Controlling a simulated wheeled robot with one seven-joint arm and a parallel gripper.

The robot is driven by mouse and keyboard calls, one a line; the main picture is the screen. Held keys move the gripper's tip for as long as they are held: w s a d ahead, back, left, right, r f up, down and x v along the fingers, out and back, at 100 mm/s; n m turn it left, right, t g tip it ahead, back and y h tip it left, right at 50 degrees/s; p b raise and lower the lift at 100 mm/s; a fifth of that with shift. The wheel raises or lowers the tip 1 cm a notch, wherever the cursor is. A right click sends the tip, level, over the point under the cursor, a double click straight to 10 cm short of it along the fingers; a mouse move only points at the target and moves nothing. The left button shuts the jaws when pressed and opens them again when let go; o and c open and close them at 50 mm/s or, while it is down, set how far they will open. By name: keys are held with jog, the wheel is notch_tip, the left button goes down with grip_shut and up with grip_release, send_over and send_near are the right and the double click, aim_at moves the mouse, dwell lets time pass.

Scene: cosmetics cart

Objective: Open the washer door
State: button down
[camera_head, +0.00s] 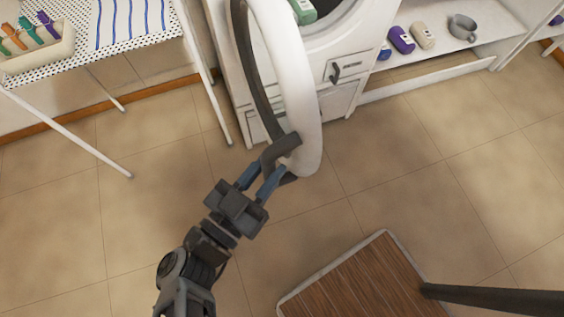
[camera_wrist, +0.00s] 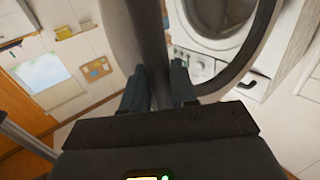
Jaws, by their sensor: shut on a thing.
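The washer (camera_head: 345,75) stands at the top centre of the head view, white, with its round opening visible. Its door (camera_head: 298,85), a thick white ring with a dark inner rim, is swung open and stands out from the front. A dark handle (camera_head: 281,150) sits at the door's near edge. My gripper (camera_head: 265,178) is shut on this handle, with a blue finger on each side. In the wrist view the fingers (camera_wrist: 160,88) flank the dark handle bar (camera_wrist: 150,40), and the washer opening (camera_wrist: 222,18) shows beyond. A green-and-white item (camera_head: 303,11) shows at the opening.
A low white shelf (camera_head: 455,45) at the right holds bottles and a grey pot (camera_head: 462,27). Tiled floor around the door is clear.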

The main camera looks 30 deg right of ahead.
jog(key=shift+w+a, duration=0.2)
jog(key=shift+w, duration=0.4)
jog(key=c, duration=1)
grip_release()
jog(key=shift+o, duration=0.2)
jog(key=shift+s+a, duration=0.1)
jog(key=b+v, duration=0.1)
jog(key=v, duration=0.6)
jog(key=shift+a+b, duration=0.35)
jog(key=shift+a, duration=0.05)
jog(key=shift+s, duration=0.2)
